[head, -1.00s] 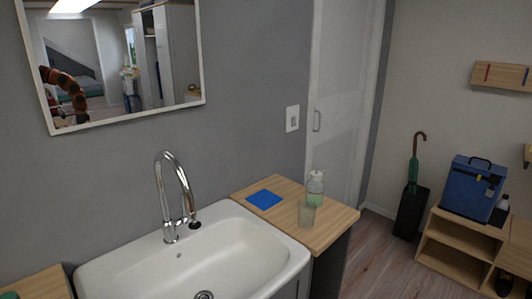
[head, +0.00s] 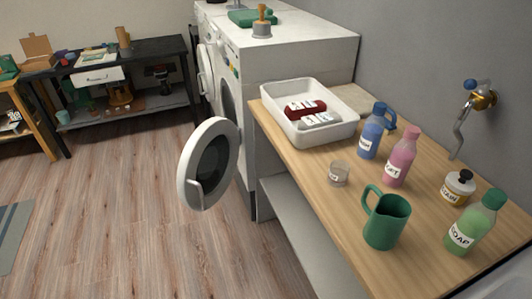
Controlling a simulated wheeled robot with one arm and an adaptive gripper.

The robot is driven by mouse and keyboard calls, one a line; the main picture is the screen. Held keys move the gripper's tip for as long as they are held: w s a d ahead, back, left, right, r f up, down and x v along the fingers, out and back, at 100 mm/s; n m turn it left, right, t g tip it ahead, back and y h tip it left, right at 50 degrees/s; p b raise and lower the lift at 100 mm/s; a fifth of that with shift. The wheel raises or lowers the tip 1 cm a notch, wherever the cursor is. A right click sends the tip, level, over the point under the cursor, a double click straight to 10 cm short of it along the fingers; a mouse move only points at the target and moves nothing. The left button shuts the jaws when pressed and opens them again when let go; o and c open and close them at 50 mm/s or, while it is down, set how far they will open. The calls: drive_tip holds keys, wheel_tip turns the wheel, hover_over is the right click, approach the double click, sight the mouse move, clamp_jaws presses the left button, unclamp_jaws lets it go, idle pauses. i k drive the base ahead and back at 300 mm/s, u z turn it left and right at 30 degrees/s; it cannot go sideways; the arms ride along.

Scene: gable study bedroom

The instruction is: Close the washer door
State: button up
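The washer (head: 290,57) is a white front-loading machine beside the wooden counter. Its round white door (head: 208,163) with dark glass hangs open, swung out over the floor toward me. Part of the dark drum opening shows behind the door, mostly hidden by it and the counter. A second white machine stands farther back, with its own round door (head: 206,72) partly in view. My gripper does not show in the head view.
The counter (head: 307,165) holds a white tray (head: 322,130), a blue bottle (head: 371,131), a pink bottle (head: 400,158), a glass (head: 339,174), a green pitcher (head: 386,220) and a soap bottle (head: 475,223). A black bench (head: 150,54) stands at back left. The wooden floor (head: 110,210) in front is clear.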

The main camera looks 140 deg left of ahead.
sight(208, 161)
drive_tip(key=u, duration=4.75)
drive_tip(key=i, duration=1.65)
drive_tip(key=k, duration=1.3)
drive_tip(key=u, duration=0.75)
drive_tip(key=i, duration=0.95)
drive_tip(key=z, duration=0.05)
